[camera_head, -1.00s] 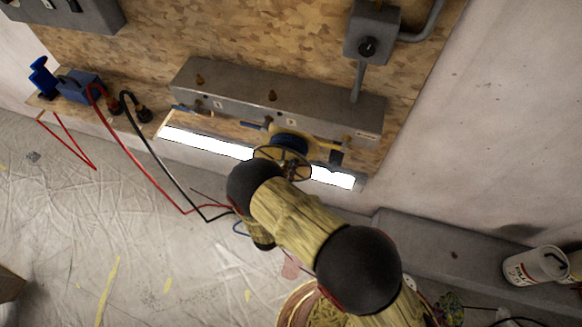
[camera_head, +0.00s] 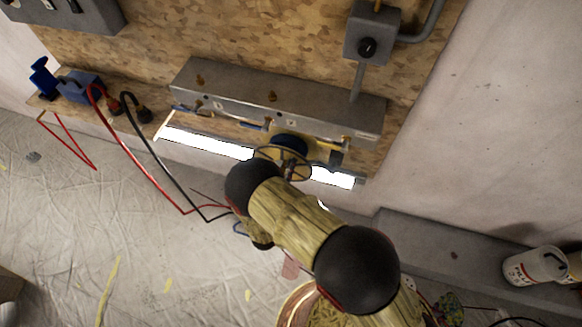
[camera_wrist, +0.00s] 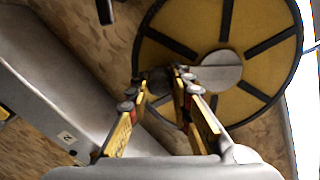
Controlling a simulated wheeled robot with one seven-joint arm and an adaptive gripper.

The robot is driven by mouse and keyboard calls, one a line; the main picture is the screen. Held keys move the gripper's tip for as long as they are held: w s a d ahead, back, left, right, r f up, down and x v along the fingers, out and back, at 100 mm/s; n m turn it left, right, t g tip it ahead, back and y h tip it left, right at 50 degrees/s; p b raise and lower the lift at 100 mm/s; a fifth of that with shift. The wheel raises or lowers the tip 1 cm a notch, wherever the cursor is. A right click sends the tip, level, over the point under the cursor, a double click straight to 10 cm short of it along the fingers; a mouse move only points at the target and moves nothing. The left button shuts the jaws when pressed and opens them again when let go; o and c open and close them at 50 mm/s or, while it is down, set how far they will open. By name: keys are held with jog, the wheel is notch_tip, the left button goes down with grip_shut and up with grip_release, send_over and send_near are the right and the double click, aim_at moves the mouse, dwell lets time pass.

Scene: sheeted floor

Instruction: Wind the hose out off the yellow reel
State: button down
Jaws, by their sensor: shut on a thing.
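The yellow reel (camera_wrist: 190,45) fills the upper right of the wrist view as a round disc with dark spokes and a grey hub. In the head view the reel (camera_head: 283,163) is at the front of the grey wall unit, with blue hose (camera_head: 289,143) wound behind its disc. My gripper (camera_wrist: 162,82) is at the disc's lower left, its fingers shut on the reel's dark handle, which is largely hidden between the fingertips. In the head view my arm hides the gripper.
Red cable (camera_head: 140,150) and black cable (camera_head: 160,160) hang to the left. A white canister (camera_head: 535,265) lies on the grey ledge at right. The sheeted floor at left is mostly open.

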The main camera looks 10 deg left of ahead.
jog(key=shift+a+r+n, duration=0.35)
jog(key=shift+a+n, duration=0.4)
jog(key=shift+n, duration=0.25)
jog(key=shift+w+a+r+n+p, duration=0.15)
jog(key=shift+a+n+p, duration=0.3)
jog(key=shift+a+n, duration=0.55)
jog(key=shift+d, duration=0.2)
jog(key=c, duration=1.6)
grip_release()
jog(key=s, duration=0.8)
jog(key=s+a, duration=0.1)
jog(key=s, duration=0.3)
